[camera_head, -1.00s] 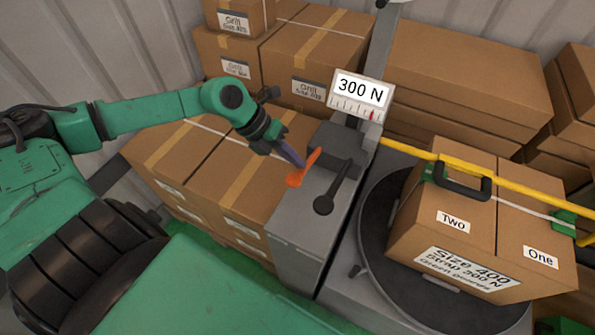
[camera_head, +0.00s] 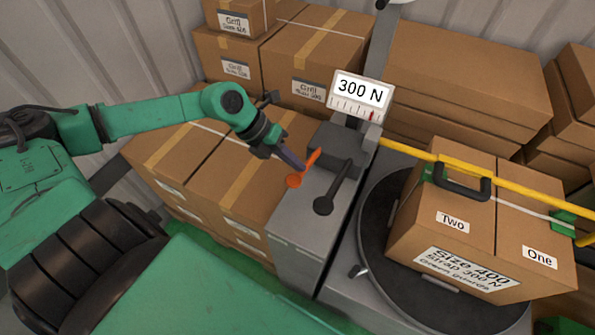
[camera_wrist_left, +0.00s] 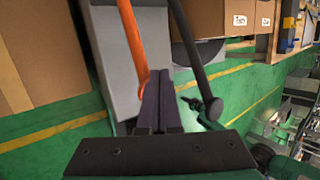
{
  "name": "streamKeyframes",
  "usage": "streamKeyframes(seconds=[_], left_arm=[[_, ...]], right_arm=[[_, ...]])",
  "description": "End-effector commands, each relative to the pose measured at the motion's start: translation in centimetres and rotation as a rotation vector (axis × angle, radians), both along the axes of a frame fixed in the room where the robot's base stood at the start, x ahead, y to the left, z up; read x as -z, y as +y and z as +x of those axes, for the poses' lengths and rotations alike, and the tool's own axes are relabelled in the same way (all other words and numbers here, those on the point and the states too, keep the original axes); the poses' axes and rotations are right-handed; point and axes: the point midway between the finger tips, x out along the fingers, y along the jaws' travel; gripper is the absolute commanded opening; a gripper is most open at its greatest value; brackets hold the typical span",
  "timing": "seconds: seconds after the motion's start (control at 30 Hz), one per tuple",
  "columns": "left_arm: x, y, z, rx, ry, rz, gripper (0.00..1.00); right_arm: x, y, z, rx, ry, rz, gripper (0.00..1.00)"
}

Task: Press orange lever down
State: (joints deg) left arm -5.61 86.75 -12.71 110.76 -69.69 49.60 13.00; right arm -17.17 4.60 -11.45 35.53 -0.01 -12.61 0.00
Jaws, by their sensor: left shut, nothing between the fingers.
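The orange lever (camera_head: 303,169) sits on the left side of the grey machine (camera_head: 309,207), its round knob toward the front left. A dark grey lever (camera_head: 333,188) stands to its right. My left gripper (camera_head: 299,166) is shut and empty, its fingertips close beside the orange lever. In the left wrist view the shut fingers (camera_wrist_left: 157,95) lie between the orange lever (camera_wrist_left: 134,45) on the left and the dark lever (camera_wrist_left: 188,45) on the right. I cannot tell whether they touch the orange one.
A gauge reading 300 N (camera_head: 360,92) tops the machine. A strapped carton (camera_head: 448,219) with a black tool handle (camera_head: 463,182) sits on a dark turntable (camera_head: 377,262) at right. A yellow bar (camera_head: 530,187) crosses above it. Cartons (camera_head: 250,183) stand left of and behind the machine.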

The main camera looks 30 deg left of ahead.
Motion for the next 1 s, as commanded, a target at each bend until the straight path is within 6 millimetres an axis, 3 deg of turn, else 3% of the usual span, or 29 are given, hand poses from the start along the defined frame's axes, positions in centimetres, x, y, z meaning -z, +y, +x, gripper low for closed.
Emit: streamKeyframes(seconds=[1.0], left_arm=[[0.94, -0.02, -0.31, 0.001, 0.001, 0.000, 0.00]], right_arm=[[-0.15, 0.04, -0.04, 0.000, 0.001, 0.001, 0.00]])
